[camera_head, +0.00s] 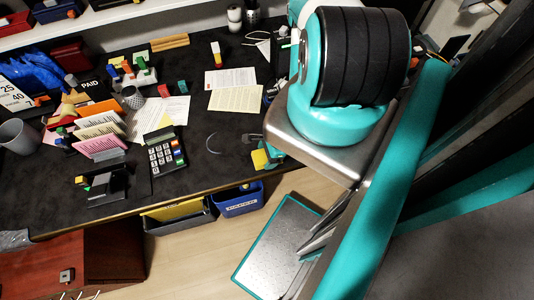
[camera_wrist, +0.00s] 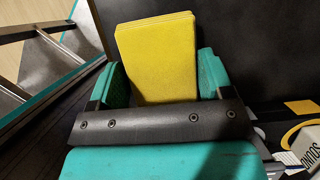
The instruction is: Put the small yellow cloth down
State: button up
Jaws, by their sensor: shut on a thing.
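The small yellow cloth (camera_wrist: 157,48) is a flat, folded-looking yellow piece between the two teal fingers of my gripper (camera_wrist: 160,80) in the wrist view. The gripper is shut on it, and the cloth sticks out past the fingertips. In the head view the cloth (camera_head: 260,159) shows as a small yellow patch near the front right edge of the dark desk (camera_head: 215,165). My arm hides much of the gripper there. I cannot tell whether the cloth touches the desk.
A calculator (camera_head: 164,150) and a card holder with coloured cards (camera_head: 100,132) are to the left. Paper sheets (camera_head: 235,99) lie farther back. The desk between calculator and gripper is mostly bare. A blue bin (camera_head: 238,202) is below the front edge.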

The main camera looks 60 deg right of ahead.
jog(key=shift+f, duration=0.2)
jog(key=o, duration=1)
jog(key=shift+c, duration=0.2)
jog(key=shift+r, duration=0.1)
jog(key=shift+r, duration=0.15)
jog(key=b+v, duration=0.3)
jog(key=v, duration=0.9)
jog(key=shift+b, duration=0.4)
